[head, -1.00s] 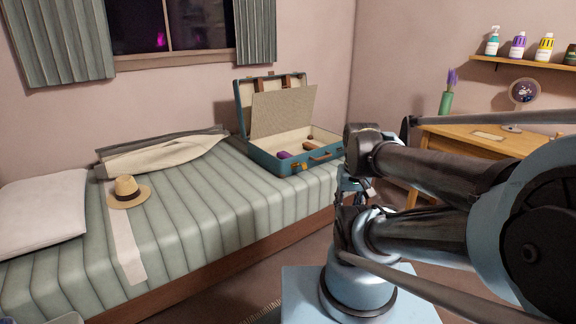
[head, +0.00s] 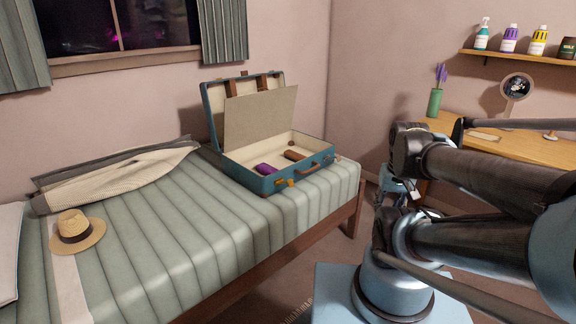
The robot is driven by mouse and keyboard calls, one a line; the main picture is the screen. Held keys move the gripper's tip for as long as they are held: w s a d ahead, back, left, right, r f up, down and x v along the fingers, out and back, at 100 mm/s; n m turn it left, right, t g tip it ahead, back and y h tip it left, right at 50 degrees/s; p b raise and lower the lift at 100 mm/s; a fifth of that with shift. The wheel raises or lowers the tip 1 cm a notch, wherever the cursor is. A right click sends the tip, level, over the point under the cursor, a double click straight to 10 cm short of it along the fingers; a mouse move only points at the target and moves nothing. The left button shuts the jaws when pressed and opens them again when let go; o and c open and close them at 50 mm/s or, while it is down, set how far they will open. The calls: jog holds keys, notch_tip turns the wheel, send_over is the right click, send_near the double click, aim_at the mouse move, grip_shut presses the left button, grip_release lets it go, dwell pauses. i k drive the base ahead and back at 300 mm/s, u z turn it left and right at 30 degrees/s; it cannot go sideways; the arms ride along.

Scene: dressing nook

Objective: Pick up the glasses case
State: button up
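An open teal suitcase (head: 235,172) stands on the bed, its lid raised at the back. In its cream-lined base lie a small brown elongated item (head: 294,155) and a purple item (head: 265,169). Either could be the glasses case; at this size I cannot tell which. My gripper (head: 398,192) hangs by my folded arm, right of the suitcase and well apart from it. It is small and partly covered by arm links, so its fingers cannot be made out.
The suitcase sits near the right end of the striped bed (head: 170,250). A straw hat (head: 77,231) and folded blankets (head: 120,175) lie to the left. A wooden desk (head: 455,130) holds a vase (head: 435,102) and round mirror (head: 517,87). Floor shows between bed and desk.

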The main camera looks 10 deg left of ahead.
aim_at(264, 168)
jog(key=u, duration=0.15)
jog(key=i, duration=0.85)
jog(key=u, duration=0.45)
